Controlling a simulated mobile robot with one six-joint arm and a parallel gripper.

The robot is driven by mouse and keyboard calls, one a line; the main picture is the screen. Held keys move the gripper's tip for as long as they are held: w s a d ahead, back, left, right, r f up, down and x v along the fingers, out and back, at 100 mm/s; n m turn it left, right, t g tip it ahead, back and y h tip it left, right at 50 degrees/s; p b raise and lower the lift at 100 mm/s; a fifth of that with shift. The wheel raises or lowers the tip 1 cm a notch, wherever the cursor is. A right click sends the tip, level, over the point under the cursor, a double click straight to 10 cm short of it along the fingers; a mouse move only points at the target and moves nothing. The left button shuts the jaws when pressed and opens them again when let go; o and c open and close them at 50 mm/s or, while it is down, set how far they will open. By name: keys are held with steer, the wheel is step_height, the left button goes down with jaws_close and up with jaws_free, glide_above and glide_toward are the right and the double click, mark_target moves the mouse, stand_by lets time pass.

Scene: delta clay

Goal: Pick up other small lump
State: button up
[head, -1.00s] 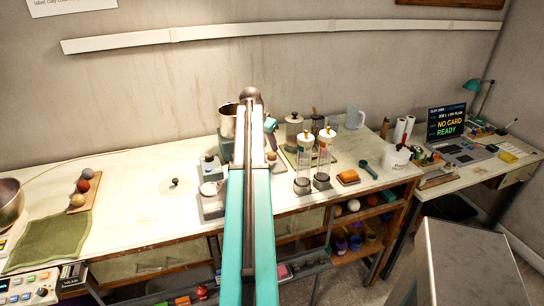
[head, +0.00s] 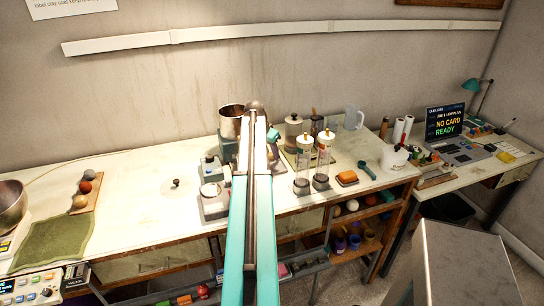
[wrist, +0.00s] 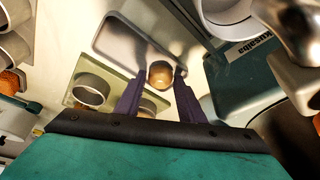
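A small brown round lump (wrist: 160,74) sits on a grey tray (wrist: 112,36) in the wrist view, between the tips of my gripper (wrist: 161,71). The two purple fingers are spread on either side of it; the left tip looks very near it, and a small gap shows on the right. A second tan-brown lump (wrist: 147,107) shows lower down between the fingers, partly hidden by them. In the head view my arm hides the gripper and most of this spot.
A dark green machine (wrist: 240,85) marked "Kusaiba" stands close on the right in the wrist view. A metal ring (wrist: 91,91) on a pale green plate is on the left. In the head view, two clear cylinders (head: 302,175) stand right of my arm. The bench's left middle (head: 140,200) is mostly clear.

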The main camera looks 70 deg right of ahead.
stand_by(0.4)
steer(key=c, duration=0.7)
steer(key=shift+o, duration=0.2)
steer(key=shift+r, duration=0.2)
step_height(320, 180, up, 10)
steer(key=b, duration=0.2)
steer(key=shift+f+b, duration=0.15)
steer(key=shift+b, duration=0.25)
